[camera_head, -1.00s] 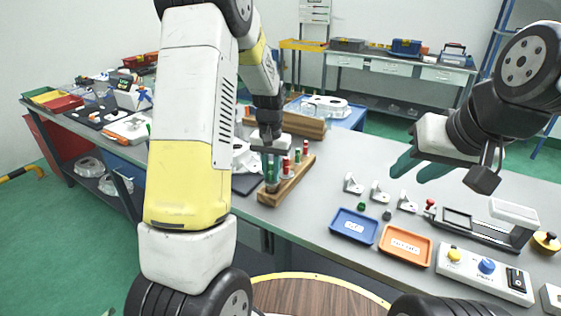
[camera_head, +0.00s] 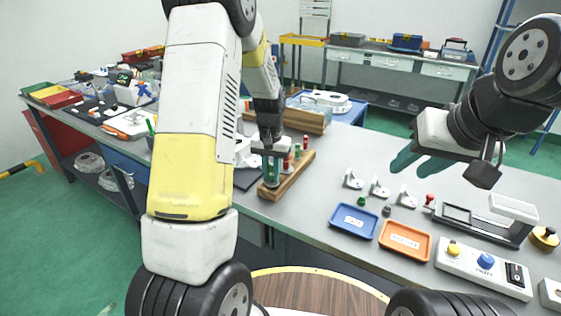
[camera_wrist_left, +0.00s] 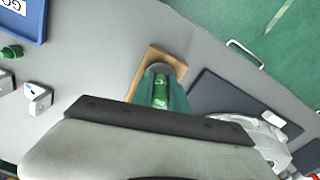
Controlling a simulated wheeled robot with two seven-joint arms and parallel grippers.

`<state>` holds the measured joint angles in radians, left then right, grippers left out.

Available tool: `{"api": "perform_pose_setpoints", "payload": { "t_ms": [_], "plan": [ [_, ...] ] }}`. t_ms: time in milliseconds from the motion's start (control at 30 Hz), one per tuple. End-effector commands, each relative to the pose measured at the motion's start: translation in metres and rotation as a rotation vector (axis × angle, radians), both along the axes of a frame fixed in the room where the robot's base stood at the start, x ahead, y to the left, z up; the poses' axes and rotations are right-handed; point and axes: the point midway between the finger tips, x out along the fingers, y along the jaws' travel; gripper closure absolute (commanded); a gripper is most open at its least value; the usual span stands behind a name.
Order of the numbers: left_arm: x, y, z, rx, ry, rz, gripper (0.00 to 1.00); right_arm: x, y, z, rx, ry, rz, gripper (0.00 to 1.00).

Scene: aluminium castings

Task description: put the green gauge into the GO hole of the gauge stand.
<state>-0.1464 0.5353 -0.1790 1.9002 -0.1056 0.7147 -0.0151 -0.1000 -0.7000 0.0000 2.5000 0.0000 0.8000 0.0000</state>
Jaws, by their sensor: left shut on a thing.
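The wooden gauge stand (camera_head: 296,178) lies on the grey bench, with red-topped and green pieces standing in it; its near end also shows in the left wrist view (camera_wrist_left: 178,62). My left gripper (camera_head: 271,172) is over the stand's near end, pointing down. In the left wrist view its teal fingers (camera_wrist_left: 160,94) are shut on the green gauge (camera_wrist_left: 160,92). The gauge's lower end and the hole are hidden, so I cannot tell whether it is in a hole. My right gripper (camera_head: 419,164) is open and empty above the bench, to the right.
A blue tray (camera_head: 336,228) and an orange tray (camera_head: 427,243) lie near the bench's front edge. Small metal brackets (camera_head: 379,189) stand behind them. A control box (camera_head: 470,277) is at the right. A dark mat (camera_wrist_left: 222,100) and a casting (camera_wrist_left: 250,135) lie close to the stand.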

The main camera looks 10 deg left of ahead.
Motion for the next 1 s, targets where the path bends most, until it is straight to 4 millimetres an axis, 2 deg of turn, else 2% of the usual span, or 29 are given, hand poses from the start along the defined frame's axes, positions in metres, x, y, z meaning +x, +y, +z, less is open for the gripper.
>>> {"api": "perform_pose_setpoints", "payload": {
  "t_ms": [233, 267, 367, 400, 733, 1000],
  "plan": [
    [0.0, 0.0, -0.006, 0.0, 0.0, 0.0, 1.0, 0.0, 0.0, 0.0, 0.0, 0.0, 0.0, 0.64],
    [0.0, 0.0, -0.006, 0.0, 0.0, 0.0, 0.77, 0.0, 0.0, 0.0, 0.0, 0.0, 0.0, 0.64],
    [0.0, 0.0, -0.005, 0.0, -0.001, 0.0, 0.57, 0.0, 0.0, 0.0, 0.0, 0.0, 0.0, 0.64],
    [0.0, 0.0, -0.005, 0.0, -0.001, 0.0, 0.55, 0.0, 0.0, 0.0, 0.0, 0.0, 0.0, 0.64],
    [0.0, 0.0, -0.002, 0.0, -0.001, 0.0, 0.55, 0.0, 0.0, 0.0, 0.0, 0.0, 0.0, 0.64],
    [0.001, 0.0, 0.04, 0.0, -0.004, -0.001, 0.55, 0.0, 0.0, 0.0, 0.0, 0.0, 0.0, 0.64]
  ]
}}
